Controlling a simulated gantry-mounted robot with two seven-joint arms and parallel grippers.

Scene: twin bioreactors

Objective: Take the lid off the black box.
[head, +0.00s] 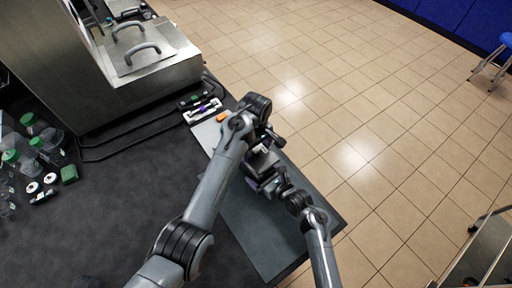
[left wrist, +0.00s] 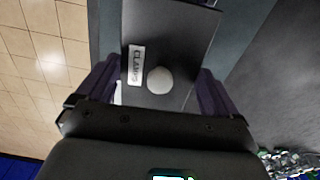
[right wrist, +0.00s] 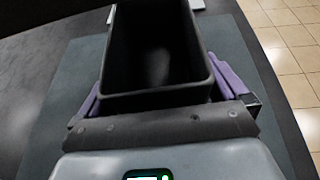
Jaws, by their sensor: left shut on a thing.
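The black lid (left wrist: 178,38) has a white label reading roughly "CLAMPS" and a pale round spot. My left gripper (left wrist: 157,68) is shut on the lid, with a purple finger at each side. The black box (right wrist: 155,104) shows in the right wrist view with its top open and its dark inside visible. My right gripper (right wrist: 156,75) has a purple finger against each side of the box and looks shut on it. In the head view, both grippers crowd together above the mat, and my left arm hides much of the lid and box.
A grey-green mat (head: 262,238) lies on the dark worktop (head: 110,220). A white rack (head: 203,110) stands at the mat's far end. A steel unit with handles (head: 150,60) is at the back left. Green-capped bottles (head: 18,160) stand at left. Tiled floor lies beyond.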

